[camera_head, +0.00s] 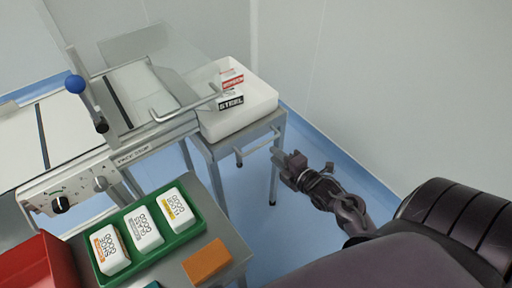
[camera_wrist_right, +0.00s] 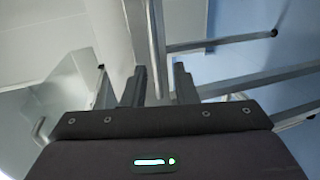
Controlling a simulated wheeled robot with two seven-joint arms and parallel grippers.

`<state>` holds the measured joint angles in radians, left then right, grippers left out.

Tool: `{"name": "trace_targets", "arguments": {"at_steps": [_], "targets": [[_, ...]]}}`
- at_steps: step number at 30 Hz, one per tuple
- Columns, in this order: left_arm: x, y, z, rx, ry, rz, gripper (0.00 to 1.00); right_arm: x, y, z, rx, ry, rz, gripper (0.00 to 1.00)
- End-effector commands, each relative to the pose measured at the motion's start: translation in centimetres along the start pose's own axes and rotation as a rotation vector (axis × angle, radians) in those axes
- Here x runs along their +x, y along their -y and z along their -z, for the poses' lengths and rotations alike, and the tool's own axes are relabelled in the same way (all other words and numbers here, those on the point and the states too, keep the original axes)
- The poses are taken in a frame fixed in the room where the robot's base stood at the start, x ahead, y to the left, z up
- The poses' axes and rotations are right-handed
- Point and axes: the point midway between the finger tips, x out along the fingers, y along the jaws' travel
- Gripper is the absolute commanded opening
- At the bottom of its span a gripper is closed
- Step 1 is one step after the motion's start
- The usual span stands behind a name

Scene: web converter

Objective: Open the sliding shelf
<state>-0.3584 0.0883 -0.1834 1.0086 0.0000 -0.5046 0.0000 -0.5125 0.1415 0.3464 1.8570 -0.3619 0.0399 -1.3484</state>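A grey metal side stand (camera_head: 208,150) carries a white bin at the back centre. A thin metal handle bar (camera_head: 258,147) sticks out from its front edge; I take this to be the sliding shelf's handle. My right gripper (camera_head: 281,163) is just right of and slightly below the bar's right end in the head view. In the right wrist view my right gripper (camera_wrist_right: 158,82) has its two dark fingers apart. A metal bar (camera_wrist_right: 156,45) shows between and beyond the fingertips; I cannot tell whether they touch it. My left gripper is out of view.
The white bin (camera_head: 252,117) holds labelled packs. The machine (camera_head: 70,175) with a clear cover and bent handle (camera_head: 185,109) stands left. A green tray (camera_head: 188,232) with white packs, an orange block (camera_head: 207,262) and a red bin (camera_head: 40,265) are in front. Blue floor lies right.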

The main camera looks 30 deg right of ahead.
Motion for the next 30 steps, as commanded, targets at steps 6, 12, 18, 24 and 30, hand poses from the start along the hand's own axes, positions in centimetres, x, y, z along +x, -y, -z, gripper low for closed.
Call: {"name": "trace_targets", "arguments": {"at_steps": [6,12,18,24,30], "targets": [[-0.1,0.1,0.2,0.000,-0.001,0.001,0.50,2.8,-0.7,0.0,-0.013,-0.003,-0.012,0.26],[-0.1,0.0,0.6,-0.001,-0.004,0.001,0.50,5.9,-0.5,0.0,-0.012,-0.002,-0.009,0.26],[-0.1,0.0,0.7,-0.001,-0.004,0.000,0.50,7.4,-0.4,0.0,-0.011,-0.001,-0.007,0.26],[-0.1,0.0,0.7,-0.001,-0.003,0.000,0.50,7.6,-0.4,0.1,-0.012,-0.002,-0.006,0.26],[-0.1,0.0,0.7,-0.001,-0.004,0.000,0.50,7.6,-0.4,0.0,-0.012,-0.001,-0.006,0.10]]}}
